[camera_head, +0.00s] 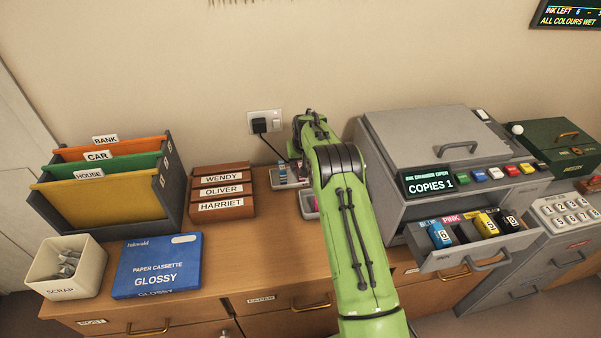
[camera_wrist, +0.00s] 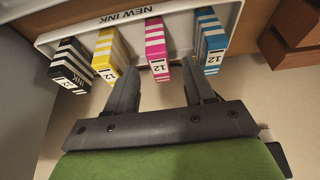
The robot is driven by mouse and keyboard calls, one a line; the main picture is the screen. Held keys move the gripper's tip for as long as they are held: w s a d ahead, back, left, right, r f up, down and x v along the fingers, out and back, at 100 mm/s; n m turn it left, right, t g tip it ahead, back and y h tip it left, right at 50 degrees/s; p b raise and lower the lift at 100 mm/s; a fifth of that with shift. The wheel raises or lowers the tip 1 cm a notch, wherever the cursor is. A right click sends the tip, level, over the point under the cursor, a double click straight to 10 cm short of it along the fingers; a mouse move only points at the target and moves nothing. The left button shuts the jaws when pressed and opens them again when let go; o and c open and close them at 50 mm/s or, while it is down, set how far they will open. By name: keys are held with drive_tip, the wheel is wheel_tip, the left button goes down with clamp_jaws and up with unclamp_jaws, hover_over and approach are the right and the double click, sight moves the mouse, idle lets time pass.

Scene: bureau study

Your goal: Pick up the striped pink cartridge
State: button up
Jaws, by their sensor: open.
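The striped pink cartridge (camera_wrist: 158,52) stands in a white tray marked NEW INK (camera_wrist: 75,38) in the wrist view, with a label reading 12 on its end. It is between a yellow striped cartridge (camera_wrist: 107,55) and a blue striped one (camera_wrist: 211,48). A black striped one (camera_wrist: 72,62) is at the far left. My gripper (camera_wrist: 160,72) is open, with one finger on each side of the pink cartridge in the picture. I cannot tell how deep the fingers reach, and they hold nothing. In the head view my green arm hides the gripper.
An open drawer (camera_head: 465,258) of the grey copier (camera_head: 420,150) holds blue, yellow and black cartridges; its pink slot looks empty. Brown boxes (camera_head: 222,192), a file rack (camera_head: 105,190), a blue paper box (camera_head: 157,265) and a scrap bin (camera_head: 66,268) stand left of my arm.

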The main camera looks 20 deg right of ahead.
drive_tip(key=shift+x, duration=1.15)
drive_tip(key=shift+r, duration=0.1)
clamp_jaws()
